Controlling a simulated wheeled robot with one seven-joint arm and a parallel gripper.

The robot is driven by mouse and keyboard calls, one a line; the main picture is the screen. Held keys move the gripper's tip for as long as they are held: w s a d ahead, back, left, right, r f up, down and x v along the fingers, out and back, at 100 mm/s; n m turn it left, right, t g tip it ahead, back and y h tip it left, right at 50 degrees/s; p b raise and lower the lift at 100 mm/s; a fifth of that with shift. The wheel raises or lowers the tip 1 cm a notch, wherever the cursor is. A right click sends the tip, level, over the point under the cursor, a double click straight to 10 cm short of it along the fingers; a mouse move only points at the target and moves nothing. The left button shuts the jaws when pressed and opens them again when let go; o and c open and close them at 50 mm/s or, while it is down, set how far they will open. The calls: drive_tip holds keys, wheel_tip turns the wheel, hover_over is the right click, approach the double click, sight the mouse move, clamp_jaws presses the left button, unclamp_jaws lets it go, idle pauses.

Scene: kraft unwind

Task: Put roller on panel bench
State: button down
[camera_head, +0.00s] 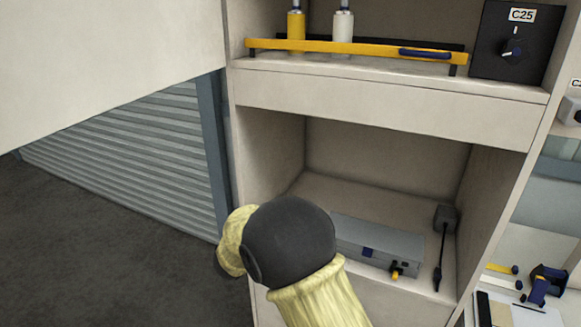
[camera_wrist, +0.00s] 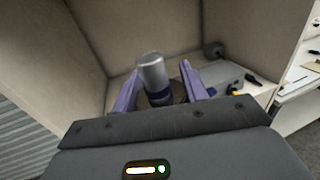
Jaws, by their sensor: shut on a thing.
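In the wrist view my gripper (camera_wrist: 158,86) has its two purple fingers on either side of a grey cylinder, which looks like the roller (camera_wrist: 152,72). The roller has a rounded pale top and a dark blue band lower down. A brown round part shows beneath it between the fingers. The gripper is shut on it, inside an open cubby. In the head view my arm hides the gripper and the roller. I cannot tell which surface is the panel bench.
A grey box (camera_head: 378,245) and a black adapter with a cable (camera_head: 445,218) lie in the lower cubby. The shelf above (camera_head: 350,78) holds bottles, a yellow bar (camera_head: 350,47) and a black C25 dial panel (camera_head: 512,50). A bench with tools (camera_head: 530,312) stands at right; a ribbed shutter (camera_head: 130,140) at left.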

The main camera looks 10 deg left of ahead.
drive_tip(key=s+d+f, duration=0.1)
drive_tip(key=d+f, duration=0.2)
drive_tip(key=f, duration=0.4)
drive_tip(key=s+d+f+n+y, duration=0.1)
drive_tip(key=d+f, duration=0.2)
drive_tip(key=f, duration=0.3)
drive_tip(key=s+d+f, duration=0.1)
drive_tip(key=d+f, duration=0.3)
drive_tip(key=f, duration=0.3)
drive_tip(key=s+d+f, duration=0.8)
drive_tip(key=d+f, duration=0.3)
drive_tip(key=f, duration=0.1)
drive_tip(key=shift+d+t, duration=0.3)
drive_tip(key=shift+t, duration=0.1)
